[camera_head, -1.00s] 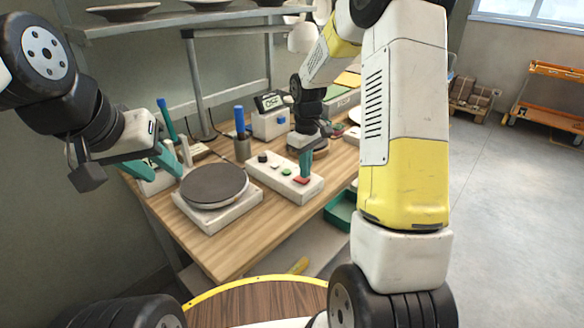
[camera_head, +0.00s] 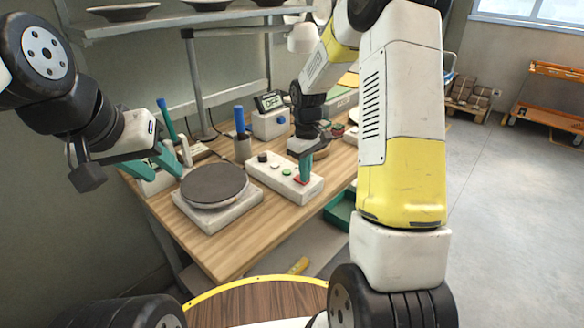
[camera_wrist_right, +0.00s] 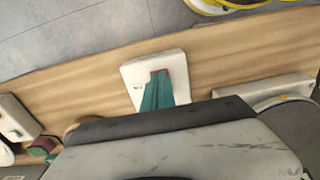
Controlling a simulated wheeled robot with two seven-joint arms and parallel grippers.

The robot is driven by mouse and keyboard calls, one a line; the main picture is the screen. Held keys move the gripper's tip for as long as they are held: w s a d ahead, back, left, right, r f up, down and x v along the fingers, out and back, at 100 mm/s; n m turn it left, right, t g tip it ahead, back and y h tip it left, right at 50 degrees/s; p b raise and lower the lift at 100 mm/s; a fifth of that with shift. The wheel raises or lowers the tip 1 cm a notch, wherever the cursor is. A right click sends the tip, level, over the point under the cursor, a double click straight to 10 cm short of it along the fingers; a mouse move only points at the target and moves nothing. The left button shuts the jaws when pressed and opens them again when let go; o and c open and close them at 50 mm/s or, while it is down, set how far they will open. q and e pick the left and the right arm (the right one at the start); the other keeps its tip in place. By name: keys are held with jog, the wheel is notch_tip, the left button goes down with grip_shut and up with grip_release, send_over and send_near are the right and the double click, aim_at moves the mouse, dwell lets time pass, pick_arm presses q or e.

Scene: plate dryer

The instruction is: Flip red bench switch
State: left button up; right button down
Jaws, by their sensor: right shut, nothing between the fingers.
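A white switch box (camera_head: 273,172) sits on the wooden bench, with a black knob, a green button and a red switch (camera_head: 301,181) at its right end. My right gripper (camera_head: 304,180) is shut and empty, its green fingertips pointing down at the red switch and covering part of it. In the right wrist view the fingertips (camera_wrist_right: 159,74) overlap the red switch (camera_wrist_right: 158,71) on the white box (camera_wrist_right: 135,72); whether they press it I cannot tell. My left gripper (camera_head: 167,162) has its green fingers apart, open and empty, beside the round dark plate at the bench's left.
The wooden bench (camera_head: 235,245) holds a round hotplate (camera_head: 214,186), a cup with a blue-handled tool (camera_head: 241,140) and a small display device (camera_head: 269,117). A green bin (camera_head: 340,210) is below the bench edge. Open floor lies at the right.

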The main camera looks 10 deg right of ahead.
jog(key=shift+r, duration=3.45)
